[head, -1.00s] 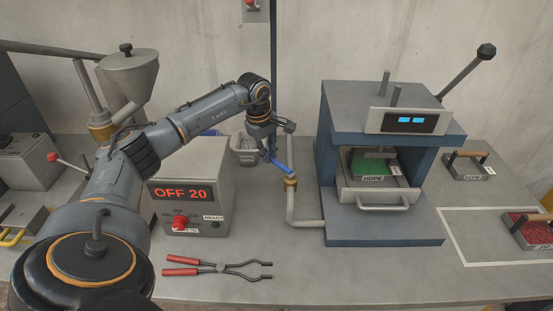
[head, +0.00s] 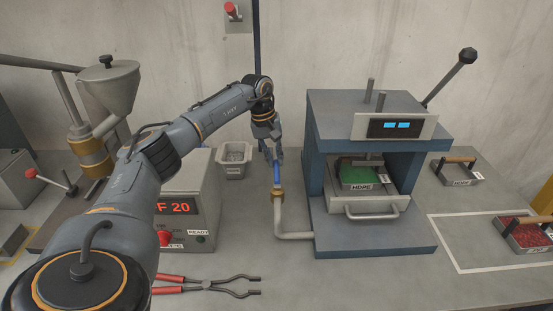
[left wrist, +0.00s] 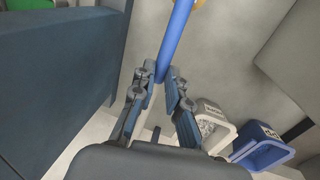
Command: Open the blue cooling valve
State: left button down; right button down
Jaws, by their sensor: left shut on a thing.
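The blue valve handle (head: 276,172) stands nearly upright above its brass valve body (head: 278,193), roughly in line with the vertical grey pipe (head: 280,221) beside the press. My left gripper (head: 273,152) is shut on the upper end of the handle. In the left wrist view the blue handle (left wrist: 177,38) runs down between the fingertips of my left gripper (left wrist: 163,88). Its gripped end is partly hidden by the fingers. My right gripper does not show.
The blue press (head: 374,115) stands just right of the handle, holding a green HDPE tray (head: 360,174). A grey control box (head: 188,232) stands to the left, partly behind my arm. Red-handled tongs (head: 210,286) lie in front. A grey bin (head: 234,160) sits behind.

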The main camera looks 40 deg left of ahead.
pick_arm(q)
jog(key=shift+w+d+m, duration=0.15)
jog(key=shift+m, duration=0.15)
jog(key=c, duration=1.3)
grip_release()
jog(key=shift+c, duration=0.2)
notch_tip(320, 180, up, 12)
jog(key=s+a, duration=0.1)
jog(key=shift+s+a, duration=0.3)
jog(key=shift+a, duration=0.1)
jog(key=shift+f, duration=0.2)
